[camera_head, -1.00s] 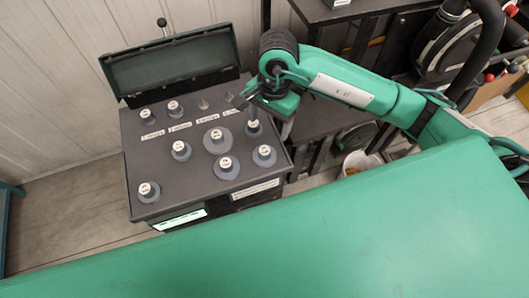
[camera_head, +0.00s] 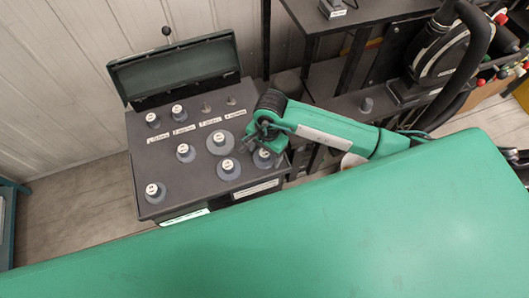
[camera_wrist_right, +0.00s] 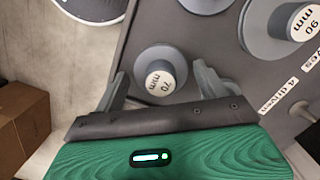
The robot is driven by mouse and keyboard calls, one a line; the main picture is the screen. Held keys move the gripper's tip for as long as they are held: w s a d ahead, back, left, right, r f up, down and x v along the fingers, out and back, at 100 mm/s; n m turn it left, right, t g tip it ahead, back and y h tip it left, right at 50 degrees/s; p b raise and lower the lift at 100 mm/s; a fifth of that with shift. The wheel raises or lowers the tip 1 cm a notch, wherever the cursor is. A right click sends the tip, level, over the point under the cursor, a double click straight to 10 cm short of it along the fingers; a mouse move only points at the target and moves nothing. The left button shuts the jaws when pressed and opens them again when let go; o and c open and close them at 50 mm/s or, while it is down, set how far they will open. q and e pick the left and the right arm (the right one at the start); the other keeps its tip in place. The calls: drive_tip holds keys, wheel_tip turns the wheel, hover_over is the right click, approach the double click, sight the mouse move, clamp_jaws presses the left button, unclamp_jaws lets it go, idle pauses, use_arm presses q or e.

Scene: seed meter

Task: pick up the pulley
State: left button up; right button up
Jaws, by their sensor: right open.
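Several grey pulleys with white-labelled hubs stand on the dark top of the seed meter box (camera_head: 207,182). One pulley, labelled 70 mm (camera_wrist_right: 160,72), lies between the fingers of my right gripper (camera_wrist_right: 163,82) in the wrist view. The fingers are open, one on each side of its hub; contact cannot be told. In the head view the right gripper (camera_head: 262,143) is over the pulley at the box's right side (camera_head: 266,161), partly hiding it. Another pulley, labelled 90 mm (camera_wrist_right: 285,30), is at the upper right in the wrist view. My left gripper is out of view.
Two bare pegs (camera_head: 206,108) (camera_head: 231,100) stand in the back row. The box's lid (camera_head: 175,68) is open behind. A dark shelf (camera_head: 335,108) stands to the right, with a small grey piece (camera_head: 366,105) on it.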

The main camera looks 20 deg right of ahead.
drive_tip(key=shift+f, duration=0.25)
drive_tip(key=c, duration=0.8)
drive_tip(key=shift+r, duration=0.1)
drive_tip(key=shift+r, duration=0.45)
wheel_tip(320, 180, up, 18)
drive_tip(key=b, duration=0.5)
wheel_tip(320, 180, up, 5)
drive_tip(key=p, duration=0.1)
hover_over(264, 152)
drive_tip(key=shift+s+r, duration=0.1)
drive_tip(key=shift+r, duration=0.05)
